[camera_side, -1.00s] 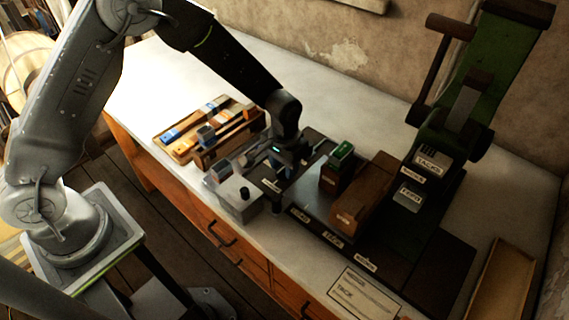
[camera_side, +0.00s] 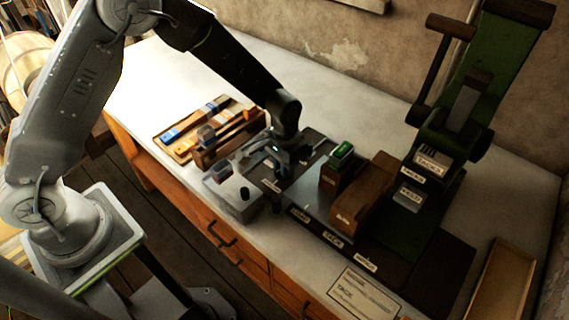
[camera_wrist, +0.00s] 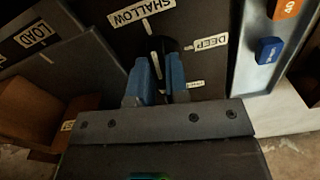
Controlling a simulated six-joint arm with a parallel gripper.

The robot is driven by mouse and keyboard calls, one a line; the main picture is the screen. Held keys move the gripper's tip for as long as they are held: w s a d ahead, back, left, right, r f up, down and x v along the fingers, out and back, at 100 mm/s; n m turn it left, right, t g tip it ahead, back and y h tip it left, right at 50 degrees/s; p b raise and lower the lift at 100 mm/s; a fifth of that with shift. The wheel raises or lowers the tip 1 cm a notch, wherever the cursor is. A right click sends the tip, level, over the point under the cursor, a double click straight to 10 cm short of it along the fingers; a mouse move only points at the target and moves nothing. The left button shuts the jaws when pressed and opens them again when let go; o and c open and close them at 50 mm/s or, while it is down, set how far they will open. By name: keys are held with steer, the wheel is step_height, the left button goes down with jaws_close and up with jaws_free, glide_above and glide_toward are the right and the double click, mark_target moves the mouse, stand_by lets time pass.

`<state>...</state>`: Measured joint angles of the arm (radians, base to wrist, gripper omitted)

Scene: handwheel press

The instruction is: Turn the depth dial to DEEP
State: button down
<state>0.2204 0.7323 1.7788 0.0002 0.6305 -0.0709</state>
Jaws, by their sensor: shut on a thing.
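The depth dial's dark plate (camera_wrist: 212,20) fills the upper middle of the wrist view. It carries a SHALLOW label (camera_wrist: 141,12) at the top and a DEEP label (camera_wrist: 208,43) to the right, with white tick marks beside them. My gripper (camera_wrist: 161,78) has its two blue-tipped fingers shut on the dark dial knob (camera_wrist: 166,44), which is mostly hidden between them. I cannot clearly tell which mark the knob's pointer faces. In the side view my gripper (camera_side: 284,163) is low over the bench fixture and hides the dial.
A green-topped block (camera_side: 342,150) and a brown wooden block (camera_side: 366,195) stand just right of my gripper. The green press (camera_side: 490,70) rises farther right.

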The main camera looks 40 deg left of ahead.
steer(key=m, duration=1.2)
steer(key=shift+m, duration=2)
steer(key=c, duration=1.1)
jaws_free()
step_height(320, 180, up, 14)
steer(key=shift+f, duration=0.1)
